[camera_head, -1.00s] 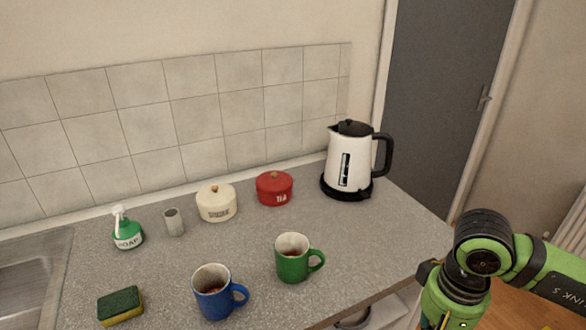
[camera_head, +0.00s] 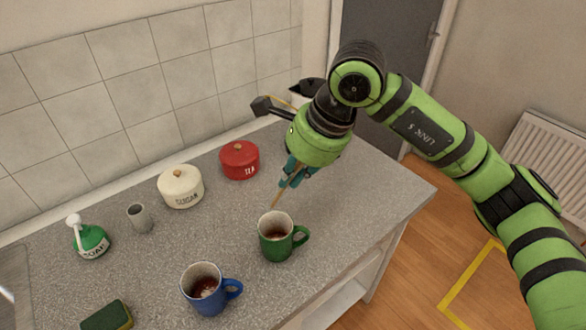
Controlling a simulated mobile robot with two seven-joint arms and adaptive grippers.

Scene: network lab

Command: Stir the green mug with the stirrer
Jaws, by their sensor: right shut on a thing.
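The green mug (camera_head: 276,245) stands upright on the counter with dark liquid inside and its handle to the right. My right gripper (camera_head: 294,175) is above and slightly behind the mug, pointing down. It is shut on the stirrer (camera_head: 280,193), a thin wooden stick slanting down to the left. The stirrer's lower end shows just above the mug's back rim. I cannot tell whether it is over the opening or behind it. My left gripper is not in view.
A blue mug (camera_head: 203,294) stands close on the left of the green one. A red tea pot (camera_head: 240,160), a cream sugar pot (camera_head: 180,186), a grey cup (camera_head: 140,218) and a soap bottle (camera_head: 89,238) line the back. A sponge (camera_head: 108,316) lies front left. My arm mostly hides the kettle.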

